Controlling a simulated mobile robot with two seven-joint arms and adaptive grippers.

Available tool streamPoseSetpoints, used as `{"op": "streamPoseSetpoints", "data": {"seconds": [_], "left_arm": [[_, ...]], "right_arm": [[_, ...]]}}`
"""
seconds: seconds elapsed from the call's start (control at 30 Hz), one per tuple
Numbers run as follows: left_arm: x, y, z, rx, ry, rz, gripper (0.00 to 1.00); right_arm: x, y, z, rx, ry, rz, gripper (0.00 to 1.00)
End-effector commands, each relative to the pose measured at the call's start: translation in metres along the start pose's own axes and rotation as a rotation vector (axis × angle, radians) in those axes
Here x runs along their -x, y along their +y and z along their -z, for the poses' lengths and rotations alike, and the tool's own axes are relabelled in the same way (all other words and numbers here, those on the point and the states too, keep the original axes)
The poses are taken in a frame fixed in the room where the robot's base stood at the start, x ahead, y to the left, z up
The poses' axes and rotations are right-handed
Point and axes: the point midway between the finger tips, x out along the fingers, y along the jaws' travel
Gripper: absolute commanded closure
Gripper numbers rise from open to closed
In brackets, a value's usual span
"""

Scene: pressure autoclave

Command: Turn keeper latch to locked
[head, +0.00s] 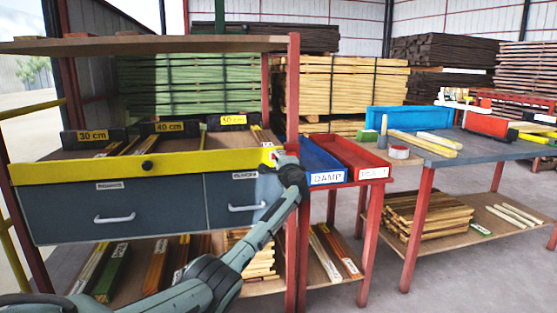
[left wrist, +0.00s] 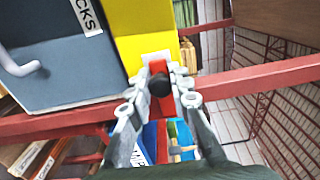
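The keeper latch (left wrist: 160,114) is a red lever with a black knob at the right end of the yellow bar (head: 140,167) across the drawer unit. In the left wrist view it lies between the fingers of my left gripper (left wrist: 160,88), which close in narrowly on both sides of it. In the head view my left gripper (head: 277,168) is at the bar's right end and largely covers the latch, whose red edge (head: 274,155) just shows. Finger contact is partly hidden. My right gripper is not in view.
Below the bar are two grey drawers (head: 155,210) with handles. A red post (head: 293,100) rises close beside the latch. Blue and red bins (head: 355,155) stand just right of it. A table (head: 470,150) with boards and tools stands further right.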

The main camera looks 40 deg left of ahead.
Motion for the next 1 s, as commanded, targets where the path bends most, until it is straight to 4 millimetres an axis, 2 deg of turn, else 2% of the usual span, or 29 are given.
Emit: {"op": "streamPoseSetpoints", "data": {"seconds": [0.03, 0.17, 0.2, 0.57, 0.77, 1.0], "left_arm": [[0.000, -0.002, 0.001, -0.002, 0.003, 0.003, 0.76], [0.000, -0.001, 0.001, -0.001, 0.002, 0.003, 0.60], [0.000, -0.001, 0.001, -0.001, 0.002, 0.002, 0.59], [0.004, 0.000, 0.001, 0.000, 0.002, 0.002, 0.59], [0.030, 0.001, 0.001, 0.000, 0.004, 0.002, 0.59], [0.079, 0.001, 0.001, 0.001, 0.005, 0.001, 0.59]], "right_arm": [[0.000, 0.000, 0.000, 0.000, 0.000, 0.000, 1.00], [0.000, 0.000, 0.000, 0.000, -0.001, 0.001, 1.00], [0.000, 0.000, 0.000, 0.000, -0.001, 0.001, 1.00], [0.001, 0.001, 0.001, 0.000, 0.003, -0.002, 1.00], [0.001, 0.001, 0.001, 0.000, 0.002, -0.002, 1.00], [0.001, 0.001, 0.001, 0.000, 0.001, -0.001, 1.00]]}}
